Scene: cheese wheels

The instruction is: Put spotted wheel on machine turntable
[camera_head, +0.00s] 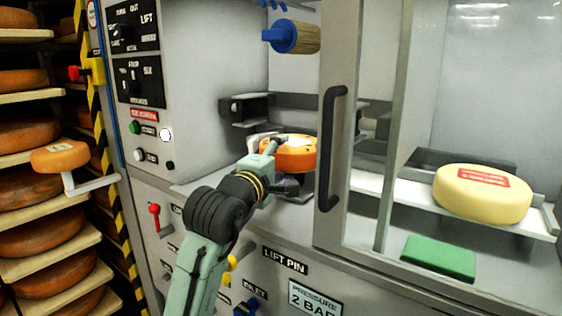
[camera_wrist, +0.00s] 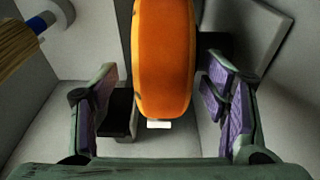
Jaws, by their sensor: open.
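An orange cheese wheel (camera_head: 298,158) with a pale label on top sits inside the machine's open bay. A dark support (camera_head: 300,189), which looks like the turntable, shows partly beneath it. My gripper (camera_head: 272,158) is at the wheel's near left side. In the wrist view the wheel (camera_wrist: 165,58) stands between my open gripper fingers (camera_wrist: 162,108), with a gap on each side. The wheel's far side and most of the support are hidden.
Another orange wheel (camera_head: 60,155) rests on a small arm outside the machine, before racks of wheels. A brush (camera_head: 295,37) hangs above the bay. A door handle (camera_head: 331,150) stands right of it. A yellow wheel (camera_head: 482,192) and green pad (camera_head: 438,258) are behind the glass.

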